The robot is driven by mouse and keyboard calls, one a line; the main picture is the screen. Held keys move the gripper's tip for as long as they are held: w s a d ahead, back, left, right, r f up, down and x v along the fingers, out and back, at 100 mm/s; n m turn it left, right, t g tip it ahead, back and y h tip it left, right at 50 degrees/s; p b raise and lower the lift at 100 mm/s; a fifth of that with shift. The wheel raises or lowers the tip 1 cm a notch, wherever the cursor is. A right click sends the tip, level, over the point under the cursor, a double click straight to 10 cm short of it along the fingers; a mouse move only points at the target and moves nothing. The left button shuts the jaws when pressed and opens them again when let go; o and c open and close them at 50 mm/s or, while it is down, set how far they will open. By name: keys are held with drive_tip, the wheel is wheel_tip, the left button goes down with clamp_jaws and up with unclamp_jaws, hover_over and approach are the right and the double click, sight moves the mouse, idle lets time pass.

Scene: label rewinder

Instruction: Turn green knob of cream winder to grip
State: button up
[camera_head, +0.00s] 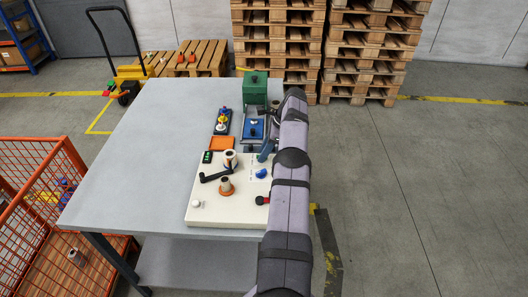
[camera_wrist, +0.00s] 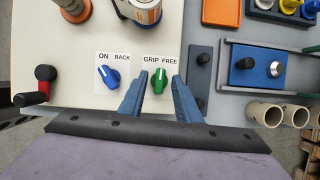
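The cream winder (camera_head: 235,212) lies on the grey table, partly covered by my arm in the head view. In the wrist view its panel (camera_wrist: 85,85) carries a green knob (camera_wrist: 159,81) under the labels GRIP, on the left, and FREE, on the right. A pale pointer mark shows on the knob, but I cannot tell surely which label it favours. My gripper (camera_wrist: 159,79) is open, with one blue finger on each side of the green knob. Contact cannot be made out. In the head view I cannot make out the green knob near my arm.
A blue knob (camera_wrist: 109,76) labelled ON and BACK sits left of the green one. A red-and-black crank (camera_wrist: 38,88) lies further left. A dark device (camera_wrist: 201,70) and a blue box (camera_wrist: 257,66) stand to the right. White-and-brown rolls (camera_head: 230,160) stand on the winder.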

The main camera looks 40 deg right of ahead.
drive_tip(key=shift+s+d+r, duration=0.1)
drive_tip(key=shift+d+r, duration=0.05)
drive_tip(key=shift+r, duration=0.2)
drive_tip(key=p+v, duration=0.2)
drive_tip(key=v, duration=0.2)
drive_tip(key=shift+r, duration=0.15)
drive_tip(key=p+v, duration=0.2)
drive_tip(key=p, duration=0.1)
drive_tip(key=shift+s+r, duration=0.1)
drive_tip(key=shift+r, duration=0.05)
